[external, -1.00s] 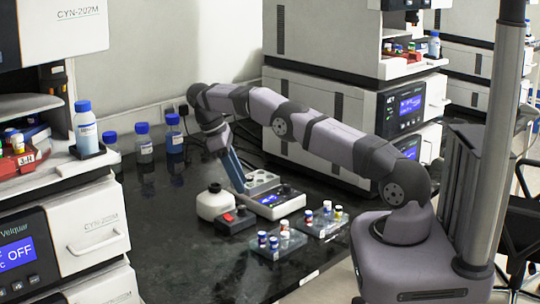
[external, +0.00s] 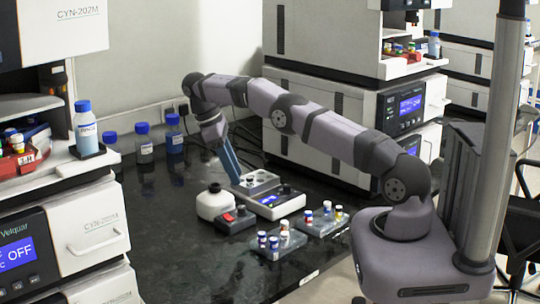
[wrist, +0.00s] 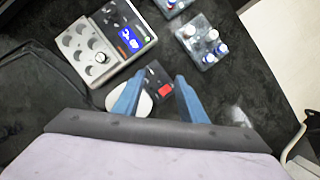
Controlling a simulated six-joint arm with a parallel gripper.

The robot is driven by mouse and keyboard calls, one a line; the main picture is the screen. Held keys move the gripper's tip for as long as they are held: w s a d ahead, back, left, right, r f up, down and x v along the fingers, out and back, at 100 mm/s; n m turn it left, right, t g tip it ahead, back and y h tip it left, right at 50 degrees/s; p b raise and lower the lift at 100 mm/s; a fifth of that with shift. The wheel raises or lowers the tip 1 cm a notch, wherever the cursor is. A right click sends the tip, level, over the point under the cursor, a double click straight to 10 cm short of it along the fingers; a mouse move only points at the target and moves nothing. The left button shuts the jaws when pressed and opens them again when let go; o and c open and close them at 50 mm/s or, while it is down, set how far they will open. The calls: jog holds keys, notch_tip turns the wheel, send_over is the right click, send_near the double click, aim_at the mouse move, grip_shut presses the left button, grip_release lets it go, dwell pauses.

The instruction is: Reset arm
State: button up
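My gripper (external: 236,182) points down above the dark bench, close to a grey device with round wells and a blue screen (external: 268,192). In the wrist view my gripper (wrist: 158,98) has its two blue fingers spread apart, with nothing held between them. Below the fingers are a white round vessel (wrist: 143,103) and a small dark box with a red button (wrist: 165,90); the left finger partly hides the vessel. The arm is bent, reaching from its base across the bench.
Two clear racks with capped vials, the nearer one (external: 277,244) and the farther one (external: 322,223), stand toward the front right. Blue-capped bottles (external: 144,143) stand at the back left. Stacked instruments (external: 345,125) flank the bench. The front left bench is clear.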

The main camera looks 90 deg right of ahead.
jog(key=w+a+r+t+p, duration=0.1)
jog(key=a+r, duration=0.1)
jog(key=a, duration=0.8)
jog(key=w+a+r+t, duration=0.1)
jog(key=w+a+r, duration=0.1)
jog(key=a, duration=0.8)
jog(key=s+a+t, duration=0.2)
jog(key=s+a, duration=0.5)
jog(key=a, duration=0.3)
jog(key=s+a+f, duration=0.4)
jog(key=s+a, duration=0.3)
jog(key=s, duration=0.4)
notch_tip(320, 180, down, 18)
jog(key=b, duration=1.7)
jog(key=shift+f, duration=0.15)
jog(key=shift+a, duration=0.1)
